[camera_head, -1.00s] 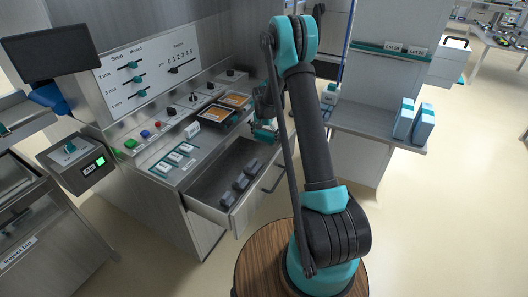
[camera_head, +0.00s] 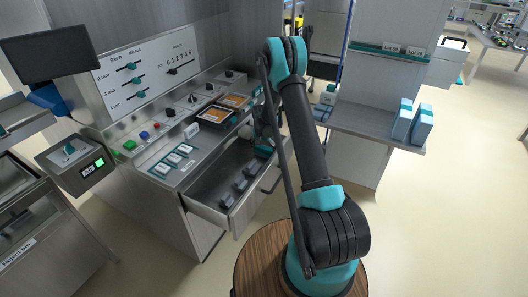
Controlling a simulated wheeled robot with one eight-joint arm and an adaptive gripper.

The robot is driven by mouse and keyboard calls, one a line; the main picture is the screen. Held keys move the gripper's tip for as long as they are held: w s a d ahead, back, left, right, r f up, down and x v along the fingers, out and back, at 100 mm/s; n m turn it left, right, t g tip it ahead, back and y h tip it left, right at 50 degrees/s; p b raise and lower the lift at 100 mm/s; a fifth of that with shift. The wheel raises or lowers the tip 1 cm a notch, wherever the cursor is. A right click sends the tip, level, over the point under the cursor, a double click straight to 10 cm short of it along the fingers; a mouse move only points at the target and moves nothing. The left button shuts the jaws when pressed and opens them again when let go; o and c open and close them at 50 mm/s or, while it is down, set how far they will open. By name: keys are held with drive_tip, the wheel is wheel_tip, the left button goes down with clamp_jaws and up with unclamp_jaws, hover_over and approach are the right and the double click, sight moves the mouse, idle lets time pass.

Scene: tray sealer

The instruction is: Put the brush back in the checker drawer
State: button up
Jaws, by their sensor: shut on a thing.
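The checker drawer (camera_head: 211,213) is pulled open below the sloped console. It holds several dark grey blocks in a row along its front side. My gripper (camera_head: 263,150) is at the back right end of the drawer, low and close to its rim. It is shut on the brush, which is too small and too covered by the gripper and arm to make out. I cannot tell whether the brush is inside the drawer's walls or just above them.
The left and middle floor of the drawer is bare. A side shelf (camera_head: 366,127) with teal-and-white boxes (camera_head: 422,127) stands right of my arm.

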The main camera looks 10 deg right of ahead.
sight(263, 149)
drive_tip(key=o, duration=1.1)
drive_tip(key=shift+c, duration=0.2)
drive_tip(key=r, duration=0.7)
drive_tip(key=s+r, duration=0.1)
drive_tip(key=r, duration=0.3)
drive_tip(key=shift+a+r, duration=0.2)
drive_tip(key=shift+a, duration=0.2)
drive_tip(key=s+d+r+n+t, duration=0.1)
drive_tip(key=s+d+r+n, duration=0.1)
drive_tip(key=s+r, duration=0.65)
drive_tip(key=s+d+r+n+t, duration=0.15)
drive_tip(key=s+r, duration=0.45)
drive_tip(key=s, duration=0.6)
drive_tip(key=s+f+n, duration=0.2)
drive_tip(key=s+n, duration=0.1)
drive_tip(key=s, duration=1.6)
drive_tip(key=shift+s+d+n+y, duration=0.35)
drive_tip(key=shift+s+d+y, duration=0.05)
